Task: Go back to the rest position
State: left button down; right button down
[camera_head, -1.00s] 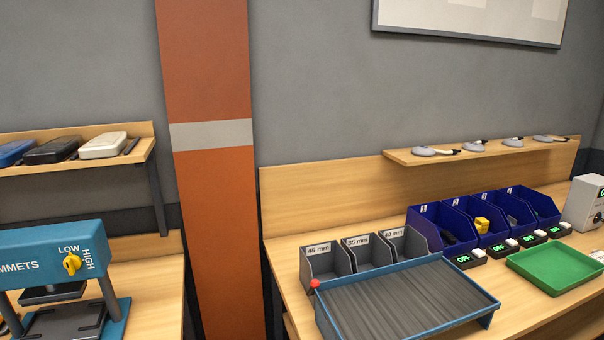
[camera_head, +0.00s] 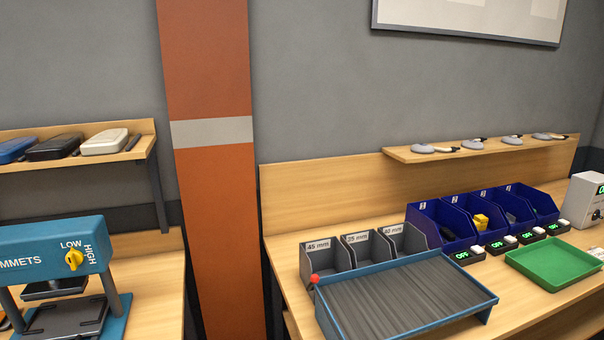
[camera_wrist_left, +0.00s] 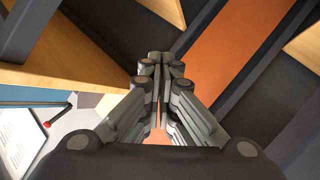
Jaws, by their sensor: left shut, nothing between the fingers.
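My left gripper (camera_wrist_left: 158,95) shows in the left wrist view. Its fingers are drawn together and nothing is held between them. An orange band, wooden surfaces and dark structure lie behind it, with no object touching the fingertips that I can see. Neither of my grippers shows in the head view, and my right gripper is in no frame.
The slat conveyor (camera_head: 400,297) lies on the right bench, with grey bins (camera_head: 365,250), blue bins (camera_head: 480,215) and a green tray (camera_head: 556,263) around it. A blue press (camera_head: 55,250) stands on the left bench. An orange pillar (camera_head: 208,230) stands between the benches.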

pick_arm(q)
jog(key=s+a+f+m+g+y, duration=0.2)
jog(key=s+a+f+g, duration=0.1)
jog(key=s+f, duration=0.65)
jog(key=s+a+f+m+g+y, duration=0.1)
jog(key=s+a+f+g, duration=0.25)
jog(key=s+f, duration=0.6)
jog(key=s+a+f+m+g, duration=0.1)
jog(key=s+f+g, duration=0.2)
jog(key=s, duration=0.7)
jog(key=s+f+m+g+y, duration=0.1)
jog(key=s+f+m+g, duration=0.1)
jog(key=s+f, duration=0.4)
jog(key=s+g, duration=0.1)
jog(key=s, duration=0.3)
jog(key=shift+s+a+f+y, duration=0.3)
jog(key=shift+s+a, duration=0.05)
jog(key=shift+a, duration=0.05)
